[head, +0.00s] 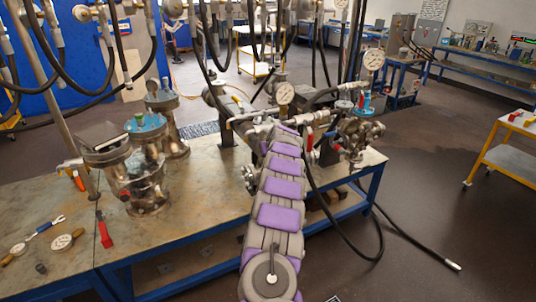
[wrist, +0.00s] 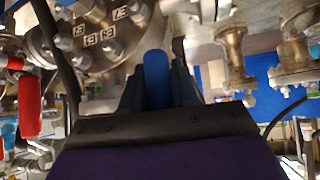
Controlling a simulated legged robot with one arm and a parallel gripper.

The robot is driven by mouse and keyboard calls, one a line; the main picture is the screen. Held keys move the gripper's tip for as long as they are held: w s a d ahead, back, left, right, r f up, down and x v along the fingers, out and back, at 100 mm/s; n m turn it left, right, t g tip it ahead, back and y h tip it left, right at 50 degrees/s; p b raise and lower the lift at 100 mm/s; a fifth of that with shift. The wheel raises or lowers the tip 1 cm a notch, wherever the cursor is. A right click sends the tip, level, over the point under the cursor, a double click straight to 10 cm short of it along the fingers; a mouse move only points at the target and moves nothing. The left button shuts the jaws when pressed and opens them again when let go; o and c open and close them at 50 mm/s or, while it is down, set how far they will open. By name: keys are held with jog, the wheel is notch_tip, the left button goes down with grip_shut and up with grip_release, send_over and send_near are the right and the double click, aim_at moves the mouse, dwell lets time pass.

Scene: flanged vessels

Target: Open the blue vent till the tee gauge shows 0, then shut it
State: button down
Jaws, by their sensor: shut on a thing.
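A blue handle (wrist: 157,68), which looks like the vent's, stands upright in the wrist view between the dark fingers of my gripper (wrist: 157,88). The gripper is shut on it. In the head view my arm reaches over the bench to the pipework, and its forearm hides the gripper and the handle. A round white gauge (head: 284,93) stands above the pipe just beyond the arm's end. A second gauge (head: 374,60) stands higher at the right. I cannot tell which is the tee gauge, and both dials are too small to read.
Red handles (head: 310,138) hang close to the arm's end; one also shows in the wrist view (wrist: 29,103). A bolted flange (wrist: 105,35) is near the fingers. Flanged vessels (head: 143,160) and loose tools (head: 104,230) are on the bench's left. A hose (head: 375,245) trails to the floor.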

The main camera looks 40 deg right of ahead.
jog(key=shift+s+f, duration=0.15)
jog(key=shift+f, duration=0.15)
jog(key=c, duration=1.1)
grip_release()
jog(key=shift+d, duration=0.1)
jog(key=shift+c, duration=0.2)
jog(key=shift+o, duration=1)
jog(key=shift+r, duration=0.15)
jog(key=shift+r, duration=0.1)
jog(key=shift+v, duration=0.75)
jog(key=p+v, duration=0.3)
jog(key=v, duration=1.2)
jog(key=shift+r, duration=0.15)
